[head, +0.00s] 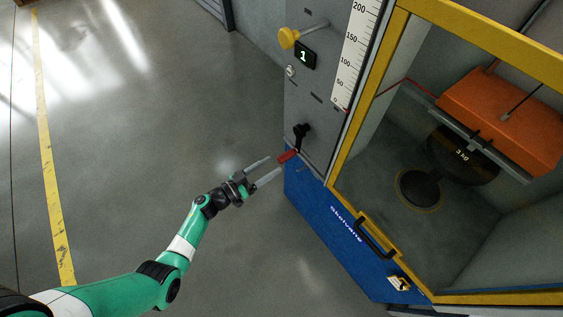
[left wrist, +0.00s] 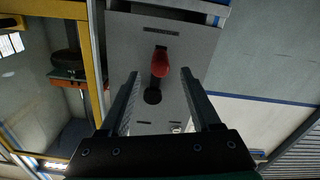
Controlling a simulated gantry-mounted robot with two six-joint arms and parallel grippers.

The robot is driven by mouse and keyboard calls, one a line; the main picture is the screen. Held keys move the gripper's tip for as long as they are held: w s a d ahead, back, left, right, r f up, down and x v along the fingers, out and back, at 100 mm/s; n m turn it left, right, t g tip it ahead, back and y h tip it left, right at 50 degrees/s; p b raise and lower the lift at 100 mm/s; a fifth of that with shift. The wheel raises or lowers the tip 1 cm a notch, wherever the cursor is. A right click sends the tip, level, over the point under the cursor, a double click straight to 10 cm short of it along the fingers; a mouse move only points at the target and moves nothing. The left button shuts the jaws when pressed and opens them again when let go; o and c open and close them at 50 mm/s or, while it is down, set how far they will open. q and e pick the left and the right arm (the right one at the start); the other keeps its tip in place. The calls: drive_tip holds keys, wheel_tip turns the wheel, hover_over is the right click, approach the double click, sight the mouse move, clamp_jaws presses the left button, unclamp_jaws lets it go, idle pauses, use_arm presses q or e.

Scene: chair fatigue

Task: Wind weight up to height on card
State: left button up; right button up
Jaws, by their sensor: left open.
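A crank with a black arm (head: 301,132) and a red handle (head: 288,156) sits on the grey side panel of the machine. My left gripper (head: 273,168) is open, its fingertips just short of the red handle. In the left wrist view the red handle (left wrist: 161,65) appears between the two open fingers (left wrist: 159,75), not gripped. A dark round weight marked 3 kg (head: 466,160) is inside the yellow-framed cabinet, below an orange block (head: 505,115). A scale (head: 358,45) shows 50 to 200, with a red line near its bottom. A small card (head: 400,284) is on the blue base; its print is unreadable.
A yellow knob (head: 288,38) juts from the panel, above a display (head: 304,56) reading 1. A black door handle (head: 375,237) stands out from the cabinet's yellow frame. A dark round pad (head: 417,188) is on the cabinet floor. Open floor lies left of the machine.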

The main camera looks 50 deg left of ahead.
sight(278, 161)
use_arm(q)
drive_tip(key=w, duration=0.1)
drive_tip(key=w+b, duration=0.1)
drive_tip(key=w, duration=0.2)
drive_tip(key=shift+w+d+f+b, duration=0.15)
drive_tip(key=shift+w+d+b, duration=0.1)
drive_tip(key=shift+b, duration=0.15)
drive_tip(key=shift+w, duration=0.25)
use_arm(e)
wheel_tip(278, 161, down, 3)
drive_tip(key=shift+r, duration=0.15)
use_arm(q)
clamp_jaws()
idle(0.5)
